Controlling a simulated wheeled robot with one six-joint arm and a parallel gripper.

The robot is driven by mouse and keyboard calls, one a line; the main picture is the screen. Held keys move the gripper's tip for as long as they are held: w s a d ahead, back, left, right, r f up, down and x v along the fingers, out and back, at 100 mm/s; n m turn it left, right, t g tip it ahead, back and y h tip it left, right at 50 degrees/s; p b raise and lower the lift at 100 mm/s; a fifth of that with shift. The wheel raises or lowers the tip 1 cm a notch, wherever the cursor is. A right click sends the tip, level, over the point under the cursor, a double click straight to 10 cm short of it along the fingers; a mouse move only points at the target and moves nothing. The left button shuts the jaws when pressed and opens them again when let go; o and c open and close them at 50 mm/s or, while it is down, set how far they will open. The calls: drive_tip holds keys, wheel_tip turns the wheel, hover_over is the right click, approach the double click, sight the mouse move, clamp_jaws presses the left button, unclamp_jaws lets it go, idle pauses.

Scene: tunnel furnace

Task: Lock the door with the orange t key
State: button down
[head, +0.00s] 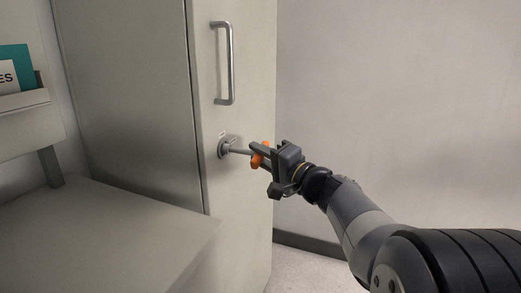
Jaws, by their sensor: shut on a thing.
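The door (242,206) is a pale cabinet front with a vertical metal bar handle (230,62) near its top. Below the handle is a round metal lock (224,147) with small markings above it. The T key has an orange crossbar (257,160) and a grey shaft (239,152). The shaft's tip meets the lock; how deep it sits in it I cannot tell. My gripper (264,157) is shut on the orange handle, to the right of the lock. The fingers hide part of the handle.
A pale bench (110,235) stands at the lower left, close to the door. A wall holder (25,103) with a teal folder (17,58) is at the left edge. A bare wall (390,90) fills the right, with clear floor (305,270) below it.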

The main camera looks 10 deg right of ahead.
drive_tip(key=shift+m+p, duration=0.5)
drive_tip(key=shift+p, duration=0.15)
drive_tip(key=shift+r+m+g+h+p, duration=0.15)
drive_tip(key=shift+m+g+h+p, duration=0.3)
drive_tip(key=shift+m+p, duration=0.8)
drive_tip(key=shift+m+g+p, duration=0.45)
drive_tip(key=shift+m+p, duration=0.3)
drive_tip(key=shift+p, duration=1.6)
drive_tip(key=shift+n+t+b, duration=0.3)
drive_tip(key=shift+b, duration=1.05)
drive_tip(key=s+d+b, duration=0.1)
drive_tip(key=s+d, duration=0.3)
drive_tip(key=d, duration=0.1)
drive_tip(key=shift+d, duration=0.35)
drive_tip(key=shift+f, duration=0.2)
